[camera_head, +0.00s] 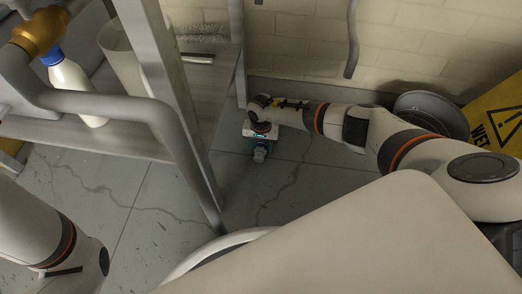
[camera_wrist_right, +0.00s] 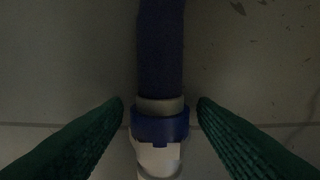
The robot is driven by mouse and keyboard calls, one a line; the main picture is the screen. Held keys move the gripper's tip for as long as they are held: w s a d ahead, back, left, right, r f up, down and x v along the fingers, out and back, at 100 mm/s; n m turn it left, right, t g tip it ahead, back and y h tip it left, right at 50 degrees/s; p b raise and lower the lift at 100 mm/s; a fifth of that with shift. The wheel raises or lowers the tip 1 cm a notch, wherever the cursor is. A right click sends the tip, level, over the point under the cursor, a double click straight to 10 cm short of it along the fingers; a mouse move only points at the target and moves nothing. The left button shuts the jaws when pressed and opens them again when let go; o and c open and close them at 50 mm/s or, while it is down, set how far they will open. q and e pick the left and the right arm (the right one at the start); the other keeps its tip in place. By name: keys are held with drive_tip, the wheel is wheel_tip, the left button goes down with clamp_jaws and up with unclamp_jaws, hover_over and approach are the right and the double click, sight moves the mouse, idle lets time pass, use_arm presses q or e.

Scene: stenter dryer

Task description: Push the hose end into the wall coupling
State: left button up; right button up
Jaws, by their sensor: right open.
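In the right wrist view, a dark blue hose (camera_wrist_right: 161,50) runs down the middle to its hose end (camera_wrist_right: 158,128), which has a grey ring, a blue collar and a white tip. The green fingers of my right gripper (camera_wrist_right: 160,108) are open on either side of the hose end, with a gap on both sides. In the head view my right gripper (camera_head: 261,148) is low over the floor, beside the metal frame. I cannot clearly pick out the wall coupling. My left arm shows at the lower left, but its gripper is outside the picture.
A grey bent pipe (camera_head: 90,104) with a brass fitting (camera_head: 38,31) and a grey metal post (camera_head: 165,85) stand at left. A white bottle (camera_head: 73,88) is on the shelf. A yellow wet-floor sign (camera_head: 497,115) and a round grey pan (camera_head: 432,112) are at right.

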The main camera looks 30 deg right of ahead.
drive_tip(key=shift+r, duration=0.1)
clamp_jaws()
